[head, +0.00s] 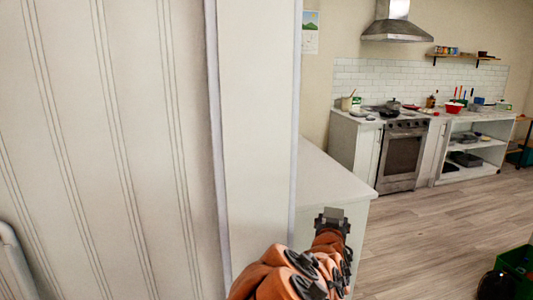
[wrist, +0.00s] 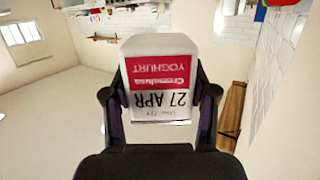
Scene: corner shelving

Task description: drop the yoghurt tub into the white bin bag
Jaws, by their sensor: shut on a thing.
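The yoghurt tub (wrist: 158,85) is white with a red label that reads upside down in the wrist view. My gripper (wrist: 160,100) is shut on it, with one dark finger on each side of the tub. In the head view my orange arm reaches forward at the bottom centre, and my gripper (head: 332,222) is at its end, near the white counter. The tub cannot be made out in the head view. I see no white bin bag in either view.
A white panelled wall (head: 110,130) fills the left of the head view, close to my arm. A white counter (head: 325,180) stands just beyond. The stove (head: 403,155) and open shelves (head: 475,150) are far back. Wooden floor (head: 430,230) is clear at right; a green crate (head: 517,265) sits lower right.

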